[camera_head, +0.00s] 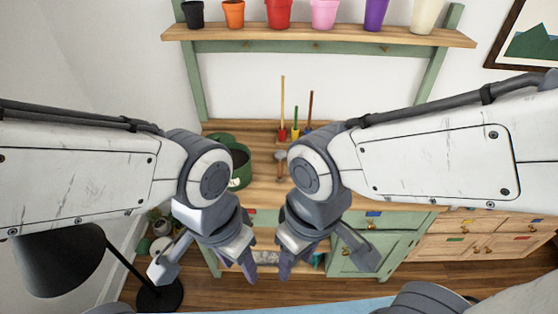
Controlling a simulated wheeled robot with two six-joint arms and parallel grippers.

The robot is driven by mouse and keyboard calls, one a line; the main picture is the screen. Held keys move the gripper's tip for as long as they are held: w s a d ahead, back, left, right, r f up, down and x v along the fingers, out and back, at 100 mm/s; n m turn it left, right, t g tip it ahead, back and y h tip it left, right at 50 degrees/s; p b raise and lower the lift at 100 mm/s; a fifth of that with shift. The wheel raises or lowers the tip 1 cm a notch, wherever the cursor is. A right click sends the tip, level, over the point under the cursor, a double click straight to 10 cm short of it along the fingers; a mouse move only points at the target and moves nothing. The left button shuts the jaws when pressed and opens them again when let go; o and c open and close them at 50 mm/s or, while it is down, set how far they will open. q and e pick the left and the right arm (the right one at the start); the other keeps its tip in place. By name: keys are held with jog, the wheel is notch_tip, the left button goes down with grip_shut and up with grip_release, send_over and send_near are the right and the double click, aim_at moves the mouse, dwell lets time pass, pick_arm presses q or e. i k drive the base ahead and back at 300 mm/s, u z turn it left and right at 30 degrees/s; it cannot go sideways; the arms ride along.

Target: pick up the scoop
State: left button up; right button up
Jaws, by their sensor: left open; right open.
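A small tool with a grey head and a brown handle, which looks like the scoop (280,159), is on the wooden bench top between my two arms. Its exact shape is hard to make out at this size. My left gripper (205,267) is open and empty, low in front of the bench and left of the tool. My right gripper (328,265) is open and empty, also in front of the bench, lower in the picture than the tool. Neither gripper touches it. My arms hide parts of the bench top.
A dark green bucket (243,172) stands on the bench left of the tool. Several long-handled tools (295,131) stand behind it. A shelf (320,37) above holds several coloured pots. A black lamp (62,258) stands at the lower left. Green cabinet doors (395,247) are below the bench.

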aim_at(280, 155)
jog(key=i, duration=1.1)
jog(key=z, duration=0.6)
